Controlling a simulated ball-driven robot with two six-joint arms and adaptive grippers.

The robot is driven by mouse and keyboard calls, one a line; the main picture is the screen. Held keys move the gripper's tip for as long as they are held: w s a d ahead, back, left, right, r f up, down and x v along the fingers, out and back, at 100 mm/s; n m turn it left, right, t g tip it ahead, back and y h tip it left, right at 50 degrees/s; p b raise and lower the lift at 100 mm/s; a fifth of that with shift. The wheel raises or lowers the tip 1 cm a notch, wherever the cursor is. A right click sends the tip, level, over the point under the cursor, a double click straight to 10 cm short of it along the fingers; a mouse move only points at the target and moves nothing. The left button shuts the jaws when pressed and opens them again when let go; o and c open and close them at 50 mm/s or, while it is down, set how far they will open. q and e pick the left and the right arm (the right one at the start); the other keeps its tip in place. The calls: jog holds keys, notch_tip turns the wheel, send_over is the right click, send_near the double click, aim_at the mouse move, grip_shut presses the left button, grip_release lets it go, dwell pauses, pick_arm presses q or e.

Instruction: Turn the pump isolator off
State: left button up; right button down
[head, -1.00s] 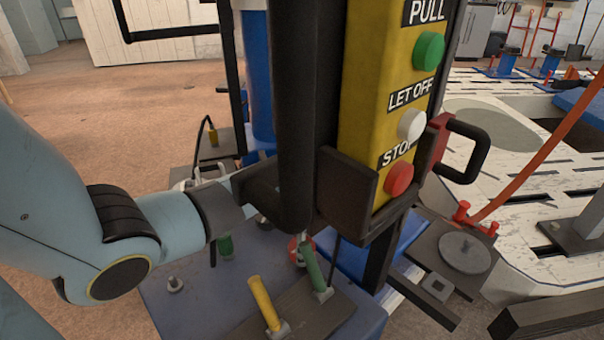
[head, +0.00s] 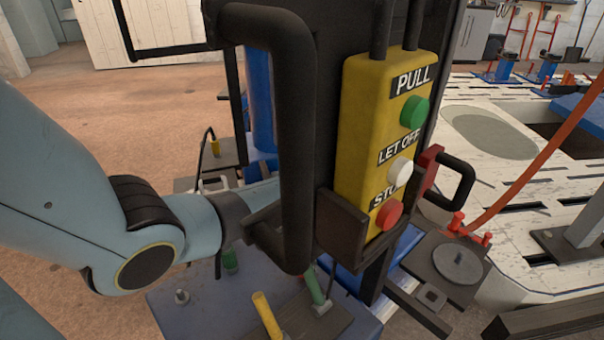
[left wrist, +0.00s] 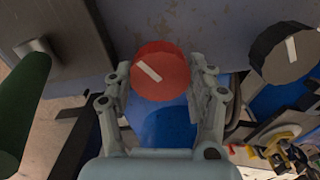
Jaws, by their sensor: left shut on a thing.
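A round red knob (left wrist: 160,72) with a slanted white mark on its face shows in the left wrist view; no label is readable, so I cannot tell surely that it is the pump isolator. My left gripper (left wrist: 161,80) has one finger on each side of the knob and is shut on it. The white mark runs from upper left to lower right. In the head view my left arm reaches in from the left behind a black handle, which hides the fingers and the red knob. My right gripper is not in view.
A black knob (left wrist: 286,52) with a white mark sits right of the red one. A green lever (left wrist: 22,105) stands at the left. In the head view, a black handle (head: 295,150) and a yellow button box (head: 365,130) stand close in front of the arm.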

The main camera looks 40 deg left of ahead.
pick_arm(q)
jog(key=n+p, duration=0.2)
jog(key=n, duration=0.3)
jog(key=shift+r+n, duration=0.1)
jog(key=shift+n, duration=0.2)
jog(key=n+p, duration=0.1)
jog(key=n, duration=0.2)
jog(key=shift+n+p, duration=0.5)
jog(key=shift+n, duration=0.9)
jog(key=o, duration=1.2)
